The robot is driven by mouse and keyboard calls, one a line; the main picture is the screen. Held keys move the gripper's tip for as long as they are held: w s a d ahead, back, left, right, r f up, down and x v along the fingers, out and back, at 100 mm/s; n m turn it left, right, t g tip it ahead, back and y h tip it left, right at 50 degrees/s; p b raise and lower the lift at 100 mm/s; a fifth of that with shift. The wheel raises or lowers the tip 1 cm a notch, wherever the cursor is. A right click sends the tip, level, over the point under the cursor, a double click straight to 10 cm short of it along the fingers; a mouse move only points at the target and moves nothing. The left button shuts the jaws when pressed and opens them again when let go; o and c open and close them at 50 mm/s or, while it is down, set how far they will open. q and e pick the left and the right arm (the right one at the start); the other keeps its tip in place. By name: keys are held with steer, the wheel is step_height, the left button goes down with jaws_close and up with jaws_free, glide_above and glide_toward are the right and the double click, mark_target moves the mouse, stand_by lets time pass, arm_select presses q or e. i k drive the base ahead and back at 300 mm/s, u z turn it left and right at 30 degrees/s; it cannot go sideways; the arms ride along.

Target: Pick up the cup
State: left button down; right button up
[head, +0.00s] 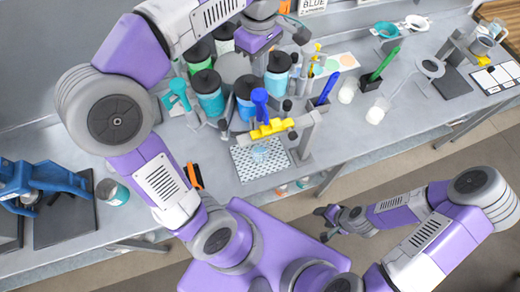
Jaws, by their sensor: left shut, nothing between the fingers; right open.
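A small clear, pale-blue cup-like vessel (260,153) appears to stand on the perforated white tray (243,171) under the yellow-clamped stand. Another grey cup-like vessel (481,45) stands at the far right of the bench. I cannot tell which one the task means. My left gripper (258,57) is at the top middle, above the back of the bench among the lidded jars; it is shut and empty, its fingertips partly hidden. My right gripper (322,224) is open and empty, low in front of the bench and away from both vessels.
Several dark-lidded teal jars (208,92) crowd the bench around my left gripper. The stand with a yellow clamp (272,128) rises over the tray. A blue-handled tool (327,88) and a green-handled tool (384,65) stand in holders. A blue machine (42,180) sits far left.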

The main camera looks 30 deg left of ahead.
mark_target(260, 151)
steer(key=k, duration=1)
